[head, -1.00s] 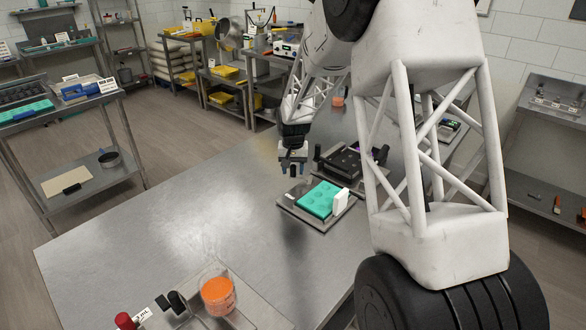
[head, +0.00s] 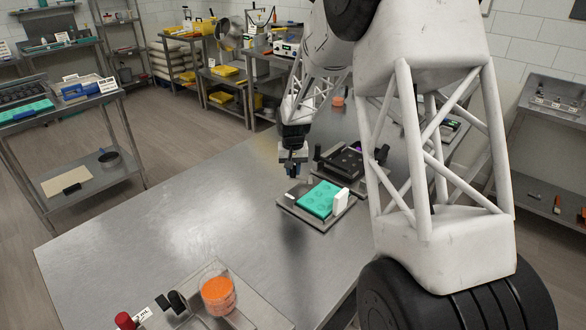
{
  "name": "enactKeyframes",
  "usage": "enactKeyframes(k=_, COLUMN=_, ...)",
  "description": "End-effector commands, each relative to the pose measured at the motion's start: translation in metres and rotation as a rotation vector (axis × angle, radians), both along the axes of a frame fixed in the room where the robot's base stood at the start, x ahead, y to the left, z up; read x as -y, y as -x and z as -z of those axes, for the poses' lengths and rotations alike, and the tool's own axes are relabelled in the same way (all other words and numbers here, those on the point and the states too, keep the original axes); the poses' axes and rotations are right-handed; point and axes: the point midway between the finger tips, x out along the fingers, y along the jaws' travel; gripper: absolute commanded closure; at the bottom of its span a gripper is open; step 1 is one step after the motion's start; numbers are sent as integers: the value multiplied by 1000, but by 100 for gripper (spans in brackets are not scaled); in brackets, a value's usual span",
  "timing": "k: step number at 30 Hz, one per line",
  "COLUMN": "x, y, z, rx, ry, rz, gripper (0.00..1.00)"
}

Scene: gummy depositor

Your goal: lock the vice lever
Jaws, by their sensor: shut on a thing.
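My gripper (head: 294,168) points down over the far part of the steel table. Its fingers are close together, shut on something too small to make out. Just in front of it and to the right, a teal mould (head: 318,198) with round cavities lies on a grey base plate (head: 292,207). A white upright block (head: 341,201) stands at the mould's right edge. Right of my gripper is a dark tray-like fixture (head: 346,163) with a black upright handle (head: 317,152) at its left. I cannot tell which part is the vice lever, or whether my fingers touch it.
The steel table (head: 180,220) is bare in its middle and left. At the front, a grey board carries a clear cup of orange material (head: 217,294), a red knob (head: 125,320) and black parts. Loaded shelves (head: 75,150) stand at the left and back.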

Motion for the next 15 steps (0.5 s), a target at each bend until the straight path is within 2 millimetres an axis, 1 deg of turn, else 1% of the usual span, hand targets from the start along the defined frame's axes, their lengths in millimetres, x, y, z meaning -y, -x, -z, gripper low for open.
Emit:
enactKeyframes(k=8, x=-1, y=12, z=-1, rx=1, ry=0, rz=-195, gripper=100)
enactKeyframes(k=15, x=1, y=26, z=-1, rx=1, ry=0, rz=-418, gripper=100)
